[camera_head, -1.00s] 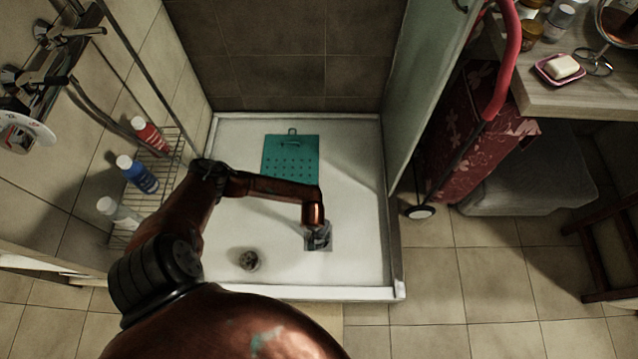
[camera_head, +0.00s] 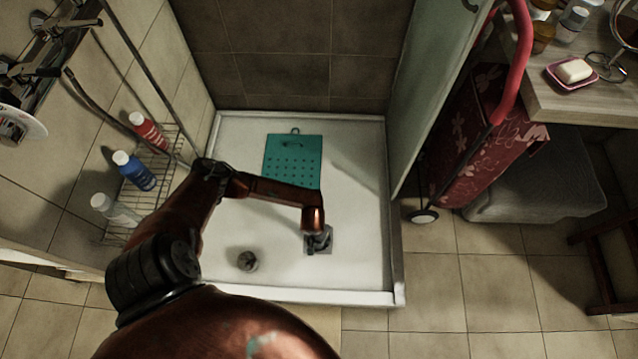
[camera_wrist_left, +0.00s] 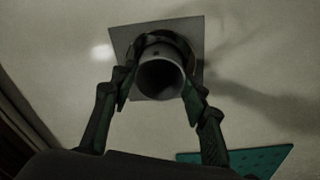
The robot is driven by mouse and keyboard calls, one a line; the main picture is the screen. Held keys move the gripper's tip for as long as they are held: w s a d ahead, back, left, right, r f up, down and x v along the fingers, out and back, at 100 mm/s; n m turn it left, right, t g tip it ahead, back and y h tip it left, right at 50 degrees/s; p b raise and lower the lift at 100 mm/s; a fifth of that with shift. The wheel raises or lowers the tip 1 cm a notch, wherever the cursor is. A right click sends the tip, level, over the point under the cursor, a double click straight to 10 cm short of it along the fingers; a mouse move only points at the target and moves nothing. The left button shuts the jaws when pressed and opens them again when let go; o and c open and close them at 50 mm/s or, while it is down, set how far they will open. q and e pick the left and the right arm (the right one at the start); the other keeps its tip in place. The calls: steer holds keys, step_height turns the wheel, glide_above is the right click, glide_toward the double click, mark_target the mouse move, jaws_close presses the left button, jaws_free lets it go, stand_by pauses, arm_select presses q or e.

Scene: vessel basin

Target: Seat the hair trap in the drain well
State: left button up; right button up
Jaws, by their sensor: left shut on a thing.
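The hair trap (camera_wrist_left: 160,76) is a grey, hollow cylinder in the left wrist view. My left gripper (camera_head: 318,241) is shut on it, with a finger on either side; the gripper also shows in the left wrist view (camera_wrist_left: 157,88). The trap is over the square grey drain plate (camera_wrist_left: 128,40), and a dark ring shows around it. The plate also shows in the head view (camera_head: 327,250), partly covered by my gripper. The drain well's inside is hidden, so I cannot tell how deep the trap is. My right gripper is not in view.
A small round dark-topped item (camera_head: 247,261) stands on the white shower tray (camera_head: 275,281), left of the drain. A teal perforated mat (camera_head: 292,158) lies behind. A wire rack (camera_head: 157,170) with bottles is at left, a glass panel (camera_head: 405,95) at right.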

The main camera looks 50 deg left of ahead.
arm_select(q)
steer(key=shift+f+b, duration=0.7)
steer(key=shift+f, duration=0.5)
steer(key=o, duration=1.1)
steer(key=shift+r, duration=0.15)
steer(key=r, duration=0.4)
steer(key=s+r, duration=0.1)
steer(key=r, duration=0.7)
steer(key=shift+s+d, duration=0.15)
steer(key=shift+d, duration=0.15)
steer(key=shift+f, duration=0.1)
